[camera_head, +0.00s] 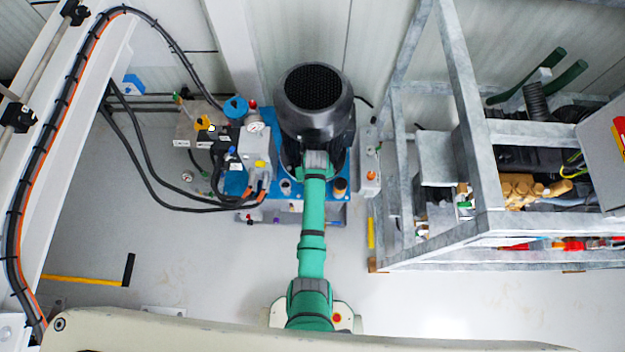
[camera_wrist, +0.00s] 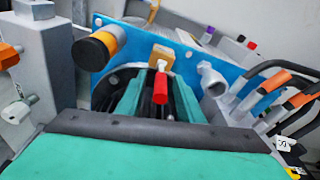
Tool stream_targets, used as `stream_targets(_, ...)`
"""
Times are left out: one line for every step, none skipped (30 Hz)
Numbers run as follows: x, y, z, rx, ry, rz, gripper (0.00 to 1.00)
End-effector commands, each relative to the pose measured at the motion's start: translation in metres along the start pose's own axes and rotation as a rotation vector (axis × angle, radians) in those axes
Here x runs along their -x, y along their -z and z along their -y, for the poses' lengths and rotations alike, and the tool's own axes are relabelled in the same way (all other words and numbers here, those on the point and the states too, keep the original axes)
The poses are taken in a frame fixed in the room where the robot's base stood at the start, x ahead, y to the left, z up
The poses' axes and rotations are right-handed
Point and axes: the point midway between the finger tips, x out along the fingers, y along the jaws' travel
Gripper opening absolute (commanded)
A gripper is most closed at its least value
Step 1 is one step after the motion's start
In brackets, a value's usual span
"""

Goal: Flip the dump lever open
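The dump lever, a short red handle (camera_wrist: 160,88) on a pale stem, projects from a brass-coloured block (camera_wrist: 161,58) on the blue plate in the wrist view. My green gripper (camera_wrist: 158,82) points at it, its two fingers apart. The red handle appears in the gap between the fingers, with dark space on both sides; contact does not show. In the head view my green arm reaches up to the pump unit, and my gripper (camera_head: 316,162) is beside the black motor (camera_head: 317,100). The lever is not discernible in that view.
A black-and-orange cylinder (camera_wrist: 95,48) stands left of the lever, and a grey pipe end (camera_wrist: 213,80) right of it. Orange-ended hoses (camera_wrist: 285,90) crowd the right. A grey metal frame (camera_head: 480,150) stands right of the pump in the head view. The floor (camera_head: 190,270) in front is mostly clear.

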Motion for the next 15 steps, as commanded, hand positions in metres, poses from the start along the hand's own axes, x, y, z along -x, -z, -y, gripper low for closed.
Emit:
stream_targets(0.000,0.000,0.001,0.001,0.000,0.000,0.33)
stream_targets(0.000,0.000,0.001,0.002,0.000,0.000,0.33)
stream_targets(0.000,0.000,0.001,0.002,0.000,0.000,0.33)
stream_targets(0.000,0.000,0.001,0.002,0.000,0.000,0.33)
stream_targets(0.000,0.000,0.001,0.002,0.000,0.000,0.33)
stream_targets(0.000,0.000,0.001,0.003,0.000,0.000,0.33)
stream_targets(0.000,0.000,0.001,0.003,0.000,0.000,0.33)
stream_targets(0.001,0.000,0.001,0.003,0.000,0.000,0.33)
stream_targets(0.002,0.000,0.001,0.003,0.000,0.000,0.33)
stream_targets(0.003,0.000,0.001,0.002,0.000,0.000,0.33)
stream_targets(0.005,0.000,0.001,0.002,0.000,0.000,0.33)
stream_targets(0.009,0.000,0.001,0.002,-0.001,0.000,0.33)
stream_targets(0.012,0.000,0.001,0.002,-0.001,-0.001,0.33)
stream_targets(0.016,0.000,0.001,0.002,-0.001,-0.001,0.33)
stream_targets(0.023,0.000,0.001,0.002,-0.001,-0.001,0.33)
